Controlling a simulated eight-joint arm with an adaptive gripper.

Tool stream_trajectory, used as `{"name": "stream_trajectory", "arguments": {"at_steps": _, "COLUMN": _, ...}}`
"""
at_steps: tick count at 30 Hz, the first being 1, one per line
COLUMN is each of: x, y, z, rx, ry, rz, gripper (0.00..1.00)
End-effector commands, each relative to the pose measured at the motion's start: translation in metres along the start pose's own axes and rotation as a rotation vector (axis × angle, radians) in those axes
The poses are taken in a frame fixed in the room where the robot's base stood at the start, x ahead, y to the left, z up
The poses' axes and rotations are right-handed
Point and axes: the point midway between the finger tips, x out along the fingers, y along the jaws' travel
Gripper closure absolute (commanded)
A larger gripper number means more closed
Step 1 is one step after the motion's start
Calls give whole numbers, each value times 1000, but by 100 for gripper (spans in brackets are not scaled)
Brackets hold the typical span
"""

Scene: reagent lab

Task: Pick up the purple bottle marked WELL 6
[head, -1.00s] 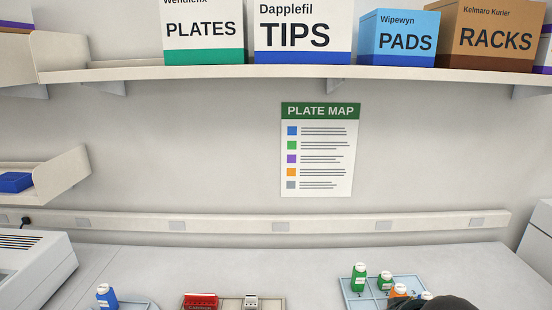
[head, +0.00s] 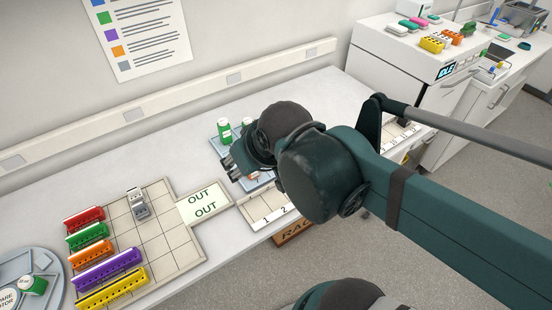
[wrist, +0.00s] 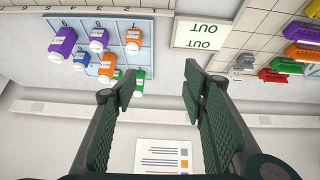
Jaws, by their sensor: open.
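In the wrist view, which looks upside down, a light blue tray (wrist: 145,62) with numbered cells holds several bottles. One purple bottle (wrist: 63,40) with a white cap is at the tray's left, and a second purple bottle (wrist: 99,38) is to its right. I cannot read the number on either bottle. My gripper (wrist: 158,78) is open and empty, with the bottles beyond and left of its fingers. In the head view my gripper (head: 229,170) is over the tray and hides most of it, and the purple bottles do not show.
Blue (wrist: 82,60), orange (wrist: 107,66) and green (wrist: 138,84) bottles crowd beside the purple ones. A gridded board (head: 158,240) with coloured racks and an OUT area (head: 203,203) lies left of the tray. A wall rail (head: 120,114) runs behind the bench.

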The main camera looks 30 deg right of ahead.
Motion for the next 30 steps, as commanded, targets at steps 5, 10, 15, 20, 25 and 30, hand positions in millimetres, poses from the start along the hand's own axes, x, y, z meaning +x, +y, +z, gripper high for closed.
{"name": "stream_trajectory", "arguments": {"at_steps": 5, "x": 5, "y": 7, "z": -9, "rx": -88, "ry": -31, "rz": 17, "gripper": 57}}
{"name": "stream_trajectory", "arguments": {"at_steps": 10, "x": 15, "y": 17, "z": -18, "rx": -207, "ry": -75, "rz": 35, "gripper": 57}}
{"name": "stream_trajectory", "arguments": {"at_steps": 15, "x": 25, "y": 28, "z": -25, "rx": -332, "ry": -124, "rz": 49, "gripper": 57}}
{"name": "stream_trajectory", "arguments": {"at_steps": 20, "x": 36, "y": 39, "z": -32, "rx": -449, "ry": -173, "rz": 58, "gripper": 57}}
{"name": "stream_trajectory", "arguments": {"at_steps": 25, "x": 48, "y": 50, "z": -38, "rx": -570, "ry": -226, "rz": 63, "gripper": 57}}
{"name": "stream_trajectory", "arguments": {"at_steps": 30, "x": 61, "y": 62, "z": -43, "rx": -690, "ry": -282, "rz": 62, "gripper": 57}}
